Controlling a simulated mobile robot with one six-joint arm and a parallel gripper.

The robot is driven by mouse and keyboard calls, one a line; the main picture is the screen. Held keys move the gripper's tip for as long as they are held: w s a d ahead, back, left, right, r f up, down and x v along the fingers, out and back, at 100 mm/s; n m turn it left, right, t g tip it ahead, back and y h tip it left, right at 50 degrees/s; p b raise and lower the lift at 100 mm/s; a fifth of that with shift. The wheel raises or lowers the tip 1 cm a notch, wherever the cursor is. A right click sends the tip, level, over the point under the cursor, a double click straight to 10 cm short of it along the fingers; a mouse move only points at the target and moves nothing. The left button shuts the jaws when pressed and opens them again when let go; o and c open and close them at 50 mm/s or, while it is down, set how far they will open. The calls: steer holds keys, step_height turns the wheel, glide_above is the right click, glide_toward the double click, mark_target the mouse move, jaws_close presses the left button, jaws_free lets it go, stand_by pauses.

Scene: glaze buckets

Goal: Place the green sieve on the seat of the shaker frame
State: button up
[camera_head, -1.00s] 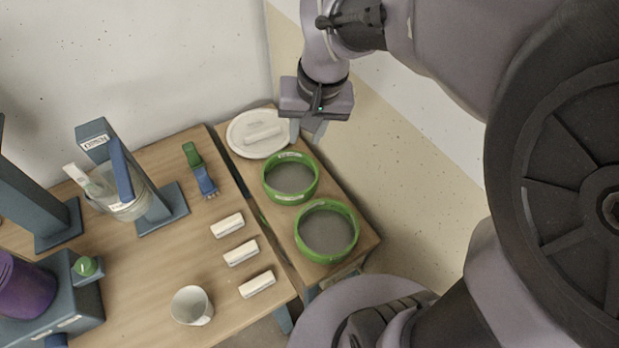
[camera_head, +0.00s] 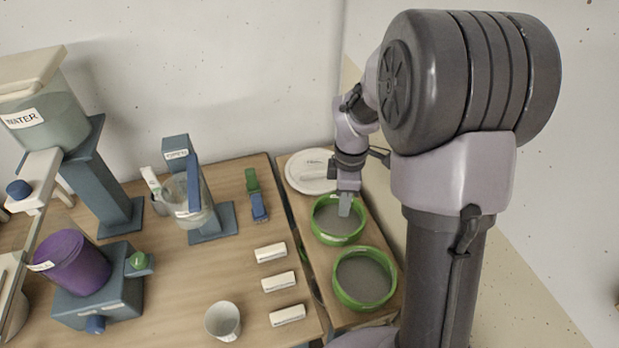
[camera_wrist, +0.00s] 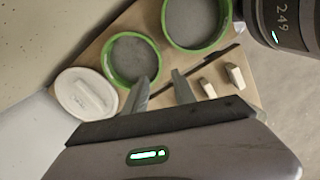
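Two green sieves with grey mesh lie flat on the narrow side board. The far sieve (camera_head: 328,220) is next to the white lid, and the near sieve (camera_head: 364,279) is in front of it. Both show in the wrist view, the far one (camera_wrist: 131,57) and the near one (camera_wrist: 193,20). My gripper (camera_head: 345,207) is above the far sieve. In the wrist view its fingers (camera_wrist: 161,86) are apart with nothing between them; one overlaps that sieve's rim. I cannot tell whether they touch. I cannot clearly make out the shaker frame.
A white lid (camera_head: 309,172) lies behind the sieves. The wooden table (camera_head: 185,275) holds several white blocks, a white cup (camera_head: 222,320), a blue-grey stand (camera_head: 212,222) with a clear jug, a purple bucket (camera_head: 78,266) on a base, and a water tank (camera_head: 55,122).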

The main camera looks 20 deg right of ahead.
steer(key=b, duration=0.5)
glide_toward(338, 235)
steer(key=f, duration=0.5)
steer(key=shift+s+d, duration=0.1)
steer(key=shift+s, duration=0.3)
steer(key=f+b, duration=0.2)
steer(key=f, duration=0.1)
steer(key=w+f+b, duration=0.1)
steer(key=f, duration=0.1)
steer(key=shift+f, duration=0.2)
steer(key=shift+r, duration=0.15)
jaws_close()
